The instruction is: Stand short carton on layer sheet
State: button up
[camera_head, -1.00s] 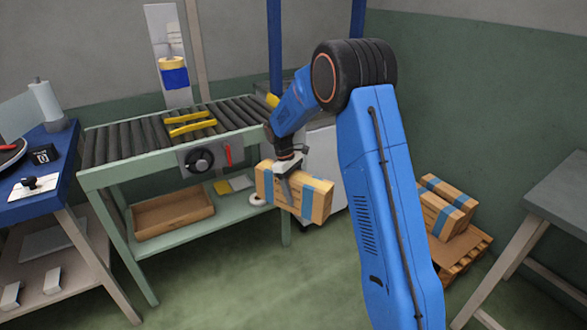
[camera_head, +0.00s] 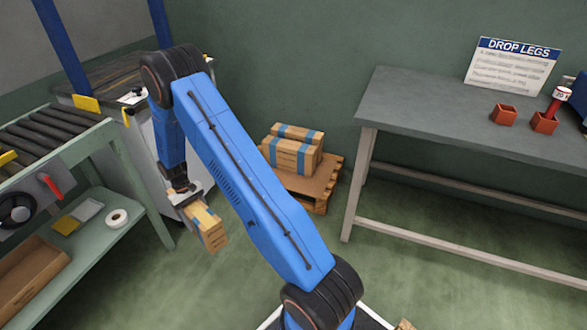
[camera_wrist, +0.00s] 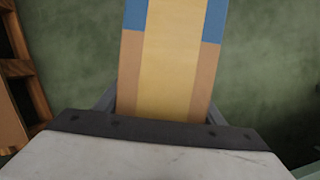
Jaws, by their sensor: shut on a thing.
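My gripper (camera_head: 184,197) is shut on a carton (camera_head: 207,229), brown with blue bands and yellowish tape, and holds it in the air above the green floor. In the wrist view the carton (camera_wrist: 172,65) sticks out ahead between the jaws; its far end is cut off by the picture edge. A wooden pallet (camera_head: 322,190) stands on the floor to the right of the held carton, with two similar blue-banded cartons (camera_head: 288,154) on its left part. A brown bare surface shows on the pallet's right part; I cannot tell whether it is a layer sheet.
A grey table (camera_head: 420,105) with a "DROP LEGS" sign (camera_head: 512,67) and red-brown holders (camera_head: 504,114) stands right of the pallet. The roller conveyor (camera_head: 50,140) is at the left, with a tape roll (camera_head: 117,218) on its lower shelf. The floor between is clear.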

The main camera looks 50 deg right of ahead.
aim_at(281, 180)
jog(key=i+j+z, duration=0.15)
jog(key=j+z, duration=0.3)
jog(key=i+j+z, duration=0.15)
jog(key=j+z, duration=0.75)
jog(key=i+z, duration=0.15)
jog(key=i, duration=0.35)
jog(key=i+j+z, duration=0.2)
jog(key=i, duration=0.3)
